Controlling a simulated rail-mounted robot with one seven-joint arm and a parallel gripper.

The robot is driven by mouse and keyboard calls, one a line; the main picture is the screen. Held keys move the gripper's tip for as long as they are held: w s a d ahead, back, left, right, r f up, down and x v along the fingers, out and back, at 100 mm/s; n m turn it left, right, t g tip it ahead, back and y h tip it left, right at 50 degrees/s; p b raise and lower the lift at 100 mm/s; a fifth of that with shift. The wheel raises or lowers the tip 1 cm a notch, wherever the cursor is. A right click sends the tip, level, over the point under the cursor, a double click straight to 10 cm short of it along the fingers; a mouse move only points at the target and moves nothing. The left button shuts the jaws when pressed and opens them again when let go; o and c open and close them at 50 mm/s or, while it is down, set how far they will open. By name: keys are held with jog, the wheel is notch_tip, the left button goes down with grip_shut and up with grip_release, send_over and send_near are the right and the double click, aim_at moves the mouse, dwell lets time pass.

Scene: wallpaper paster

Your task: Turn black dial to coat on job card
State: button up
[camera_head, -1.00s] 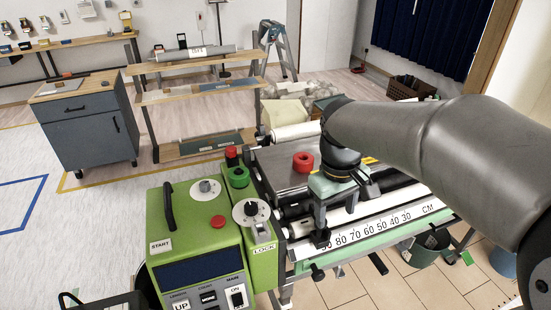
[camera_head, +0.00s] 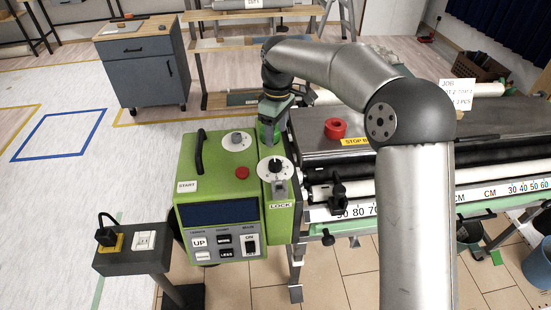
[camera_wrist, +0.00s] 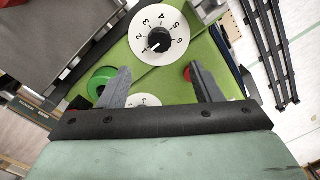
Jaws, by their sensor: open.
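The black dial (camera_head: 276,166) sits on a white round scale on the green machine (camera_head: 190,160), above the LOCK label. In the wrist view, the black dial (camera_wrist: 158,40) has numbers 1 to 6 around it, and its white mark points to lower left, near 1. The job card (camera_head: 458,92) is white and stands at the right on the machine; I cannot read its writing surely. My gripper (camera_head: 272,125) is over the green part behind the dial. In the wrist view, my gripper (camera_wrist: 160,80) is open and empty, with the dial beyond its fingertips, apart from them.
A grey dial (camera_head: 238,140) and a red button (camera_head: 242,172) are on the control box beside the black dial. My arm crosses the right side.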

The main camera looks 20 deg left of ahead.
aim_at(275, 162)
jog(key=f, duration=0.7)
jog(key=f+p, duration=0.1)
jog(key=f, duration=0.2)
jog(key=shift+s+f, duration=0.25)
jog(key=shift+f, duration=0.15)
jog(key=c, duration=1)
